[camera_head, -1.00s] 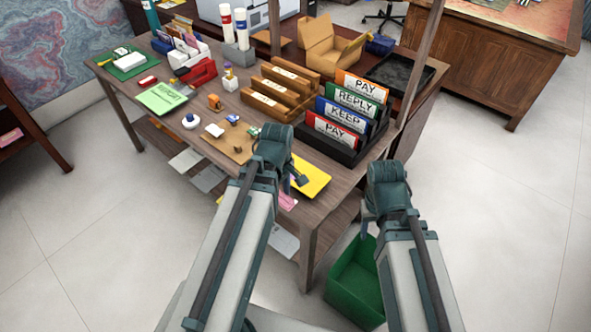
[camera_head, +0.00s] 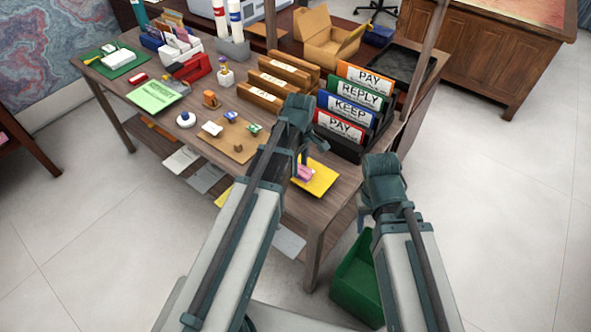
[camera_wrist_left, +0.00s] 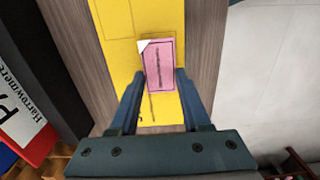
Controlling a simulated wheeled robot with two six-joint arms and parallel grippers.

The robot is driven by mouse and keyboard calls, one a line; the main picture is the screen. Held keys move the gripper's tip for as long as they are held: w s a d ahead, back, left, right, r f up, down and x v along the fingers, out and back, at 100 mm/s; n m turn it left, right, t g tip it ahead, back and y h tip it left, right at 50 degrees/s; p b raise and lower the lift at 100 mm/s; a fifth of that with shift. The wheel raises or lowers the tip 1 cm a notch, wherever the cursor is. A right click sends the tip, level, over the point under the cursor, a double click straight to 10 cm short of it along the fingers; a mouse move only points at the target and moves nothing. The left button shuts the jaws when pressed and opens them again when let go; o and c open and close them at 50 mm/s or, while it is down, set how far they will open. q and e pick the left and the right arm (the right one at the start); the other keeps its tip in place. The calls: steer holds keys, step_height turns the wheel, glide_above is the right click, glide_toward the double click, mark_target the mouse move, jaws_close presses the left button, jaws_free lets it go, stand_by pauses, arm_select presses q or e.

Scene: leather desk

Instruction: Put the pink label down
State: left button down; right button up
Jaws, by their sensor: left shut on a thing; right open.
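The pink label (camera_head: 304,173) is a small flat card with dark print and a white corner, seen clearly in the left wrist view (camera_wrist_left: 160,62). My left gripper (camera_wrist_left: 160,76) is shut on it, with a finger at each side. The label is over the yellow sheet (camera_head: 322,182), which also shows in the left wrist view (camera_wrist_left: 118,20). I cannot tell whether the label touches the sheet. In the head view, my left gripper (camera_head: 301,166) partly hides the label. My right gripper (camera_head: 361,218) is open and empty, beyond the desk's front right edge.
A black rack of coloured folders (camera_head: 345,110) stands just behind the yellow sheet. A brown board with small items (camera_head: 232,140) lies to the left. A green bin (camera_head: 352,280) stands on the floor below my right arm.

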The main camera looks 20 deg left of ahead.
mark_target(300, 173)
arm_select(q)
step_height(300, 173, down, 2)
steer(key=shift+s+b, duration=0.15)
steer(key=shift+b, duration=0.25)
steer(key=shift+r, duration=0.15)
steer(key=shift+f, duration=0.2)
steer(key=shift+s+d+f+b, duration=0.2)
steer(key=shift+s+f+b, duration=0.1)
steer(key=shift+s+b, duration=0.3)
steer(key=shift+c, duration=1.8)
jaws_free()
steer(key=shift+w+r+p, duration=0.25)
steer(key=shift+r+p, duration=0.35)
steer(key=shift+p, duration=0.2)
step_height(300, 173, up, 12)
steer(key=p, duration=1.2)
steer(key=s+d+m+y, duration=0.1)
steer(key=s+d+m, duration=0.9)
steer(key=m, duration=0.7)
steer(key=s, duration=0.3)
steer(key=shift+s+m, duration=0.3)
steer(key=shift+m, duration=0.1)
arm_select(e)
step_height(300, 173, up, 10)
steer(key=shift+a, duration=0.45)
